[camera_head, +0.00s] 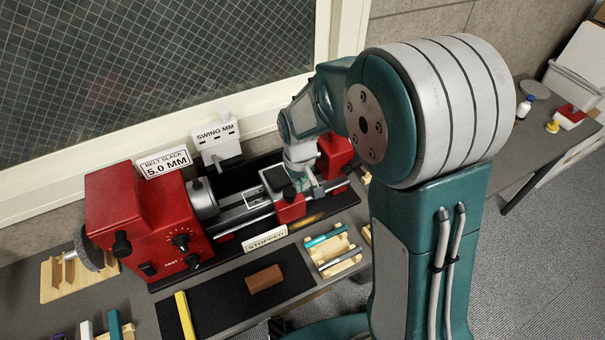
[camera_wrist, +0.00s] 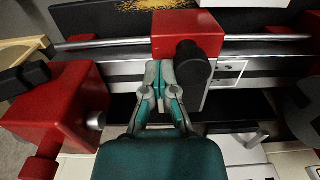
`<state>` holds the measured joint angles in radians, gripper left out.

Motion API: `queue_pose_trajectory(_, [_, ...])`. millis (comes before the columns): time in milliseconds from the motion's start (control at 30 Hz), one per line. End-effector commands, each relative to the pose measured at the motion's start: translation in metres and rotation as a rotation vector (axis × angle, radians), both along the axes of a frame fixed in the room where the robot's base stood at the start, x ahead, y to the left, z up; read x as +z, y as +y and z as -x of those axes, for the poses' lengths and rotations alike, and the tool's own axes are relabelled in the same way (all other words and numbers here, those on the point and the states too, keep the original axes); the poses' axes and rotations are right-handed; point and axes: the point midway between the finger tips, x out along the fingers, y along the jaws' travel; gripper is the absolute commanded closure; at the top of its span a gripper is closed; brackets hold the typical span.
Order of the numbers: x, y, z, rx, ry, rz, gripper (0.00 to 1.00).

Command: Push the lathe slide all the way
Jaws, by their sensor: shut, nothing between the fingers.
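The red lathe (camera_head: 135,215) stands on the bench along the wall. Its slide (camera_head: 290,211) is a red block with a black knob on the bed, between the headstock at left and the red tailstock (camera_head: 335,155) at right. In the wrist view the slide (camera_wrist: 205,28) and its black knob (camera_wrist: 192,65) are at the top middle, and the tailstock (camera_wrist: 60,108) is at left. My gripper (camera_wrist: 160,72) is shut and empty, its fingertips beside the knob on the tailstock side. I cannot tell whether they touch. In the head view my gripper (camera_head: 301,172) is partly hidden.
A "STOPPED" sign (camera_head: 265,238) stands before the bed. A black mat (camera_head: 225,300) with a brown block (camera_head: 264,278) and a wooden rack (camera_head: 335,252) with tools lie in front. A white "SWING MM" device (camera_head: 217,143) stands behind, near the window wall.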

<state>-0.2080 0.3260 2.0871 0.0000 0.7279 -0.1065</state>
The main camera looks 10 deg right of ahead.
Motion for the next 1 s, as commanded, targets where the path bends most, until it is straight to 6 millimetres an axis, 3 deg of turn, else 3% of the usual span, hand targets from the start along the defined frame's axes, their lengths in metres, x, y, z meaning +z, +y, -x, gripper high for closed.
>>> queue_pose_trajectory(1000, [-0.001,0.025,0.009,0.001,0.002,0.001,1.00])
